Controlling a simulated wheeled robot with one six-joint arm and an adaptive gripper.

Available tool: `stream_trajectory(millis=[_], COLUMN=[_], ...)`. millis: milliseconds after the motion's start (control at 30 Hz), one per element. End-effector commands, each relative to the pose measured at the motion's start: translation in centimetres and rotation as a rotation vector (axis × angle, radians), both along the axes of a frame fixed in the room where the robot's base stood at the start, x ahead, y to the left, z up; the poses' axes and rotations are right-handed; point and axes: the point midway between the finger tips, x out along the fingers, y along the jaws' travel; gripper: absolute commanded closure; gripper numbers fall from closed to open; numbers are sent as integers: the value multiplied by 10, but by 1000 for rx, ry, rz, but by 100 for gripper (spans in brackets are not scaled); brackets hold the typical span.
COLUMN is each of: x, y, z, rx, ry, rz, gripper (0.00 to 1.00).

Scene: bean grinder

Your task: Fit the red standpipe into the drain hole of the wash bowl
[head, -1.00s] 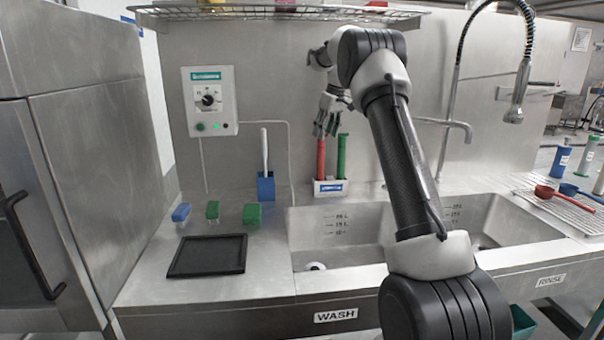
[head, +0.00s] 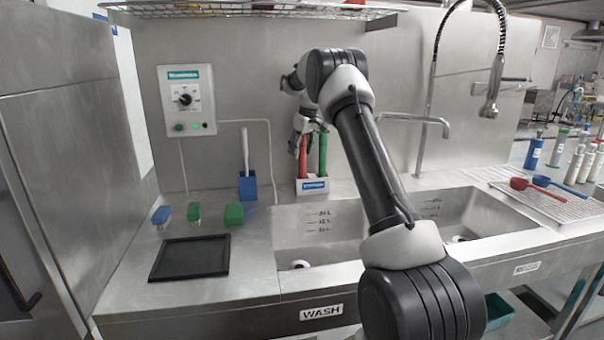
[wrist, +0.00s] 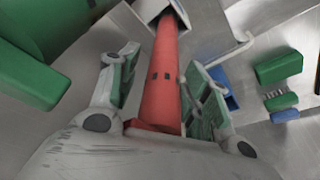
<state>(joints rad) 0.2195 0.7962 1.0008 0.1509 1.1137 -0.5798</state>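The red standpipe (head: 303,155) stands in a white holder (head: 313,186) behind the wash bowl (head: 335,248), beside a green standpipe (head: 323,153). The drain hole (head: 299,265) shows partly at the bowl's bottom, behind its front rim. My gripper (head: 300,150) is at the red standpipe's upper part. In the wrist view the red standpipe (wrist: 165,75) runs between my two green-padded fingers, with its far end in the holder. My fingers are spread, with a gap visible on the left side of the pipe. Contact on the right side is unclear.
A black tray (head: 190,258), a blue brush holder (head: 248,186) and green and blue brushes (head: 194,213) lie left of the bowl. The rinse bowl (head: 470,222) is at the right. A faucet (head: 425,125) and a wire shelf (head: 250,10) are near the arm.

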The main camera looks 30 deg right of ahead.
Motion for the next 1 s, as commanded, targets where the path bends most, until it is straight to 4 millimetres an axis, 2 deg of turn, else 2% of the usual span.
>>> stream_trajectory(millis=[33, 233, 533, 633, 1000], x=[0, 0, 0, 1, 0], y=[0, 0, 0, 0, 0], z=[0, 0, 1, 8, 80], rx=[0, 0, 0, -1, 0], ry=[0, 0, -1, -3, -3], rz=[0, 0, 0, -1, 0], gripper=[65, 100, 100, 100, 100])
